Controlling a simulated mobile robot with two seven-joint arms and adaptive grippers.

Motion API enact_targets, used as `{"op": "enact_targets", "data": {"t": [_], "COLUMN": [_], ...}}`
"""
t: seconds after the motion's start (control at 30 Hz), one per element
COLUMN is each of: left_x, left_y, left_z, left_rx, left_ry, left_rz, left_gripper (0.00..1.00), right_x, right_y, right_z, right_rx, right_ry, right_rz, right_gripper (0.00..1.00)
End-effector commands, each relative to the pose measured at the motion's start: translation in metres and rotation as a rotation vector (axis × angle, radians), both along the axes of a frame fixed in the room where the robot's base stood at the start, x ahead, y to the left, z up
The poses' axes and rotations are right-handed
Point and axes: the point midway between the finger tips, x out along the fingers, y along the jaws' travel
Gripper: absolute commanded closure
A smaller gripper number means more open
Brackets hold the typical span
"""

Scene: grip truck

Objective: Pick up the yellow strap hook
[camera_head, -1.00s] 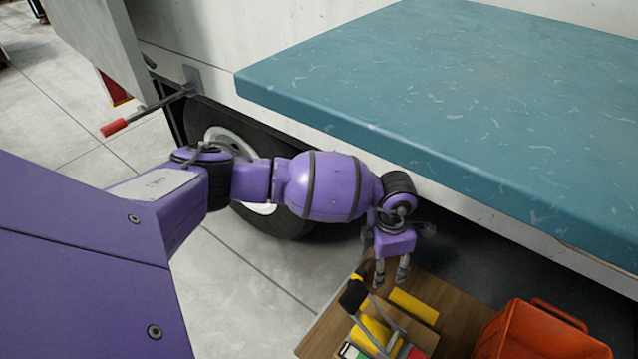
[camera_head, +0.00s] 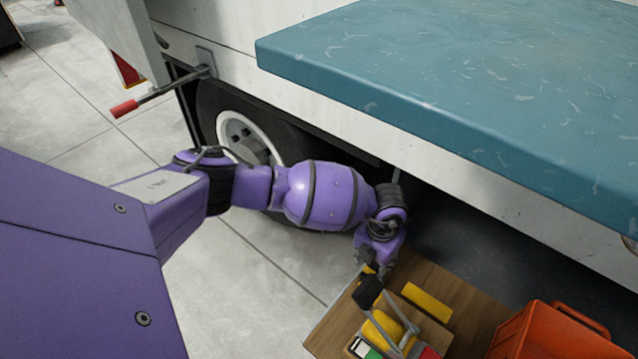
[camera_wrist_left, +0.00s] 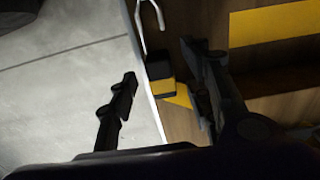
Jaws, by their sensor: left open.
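The yellow strap hook lies at the edge of a wooden surface. In the left wrist view its black and yellow end (camera_wrist_left: 160,72) shows between my finger tips, with a bent grey metal hook (camera_wrist_left: 150,15) beyond. In the head view a black block (camera_head: 368,291) with grey metal arms, beside yellow pieces, appears to be the same item. My left gripper (camera_head: 368,262) is just above and behind it; in the wrist view the gripper (camera_wrist_left: 162,82) is open, one finger on each side of the black and yellow end. Contact cannot be told.
The truck's wheel (camera_head: 245,140) and teal bed (camera_head: 470,90) stand behind and above my arm. Grey floor is open at left.

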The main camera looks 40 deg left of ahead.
Motion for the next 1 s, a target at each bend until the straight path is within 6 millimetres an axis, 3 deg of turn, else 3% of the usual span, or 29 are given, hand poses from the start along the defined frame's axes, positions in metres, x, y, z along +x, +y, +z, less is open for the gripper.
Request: {"op": "enact_targets", "data": {"t": [0.1, 0.33, 0.67, 1.0], "left_x": [0.0014, 0.002, 0.0025, 0.0035], "left_y": [-0.0011, -0.0014, -0.0016, -0.0017], "left_z": [-0.0144, -0.0138, -0.0133, -0.0077], "left_rx": [-0.001, -0.002, -0.002, -0.002], "left_ry": [-0.001, -0.004, -0.004, -0.007], "left_rz": [0.0, -0.001, -0.001, -0.002], "left_gripper": [0.54, 0.56, 0.99, 1.0], "right_x": [0.0042, 0.0028, -0.0042, -0.0039], "right_y": [0.0017, 0.0014, 0.0005, 0.0002], "right_z": [-0.0033, -0.003, -0.0069, -0.0054], "right_rx": [0.002, 0.001, 0.0, 0.0], "right_ry": [-0.006, -0.004, 0.011, 0.01], "right_rz": [0.003, 0.006, 0.005, 0.005], "right_gripper": [0.53, 0.53, 0.53, 0.53]}}
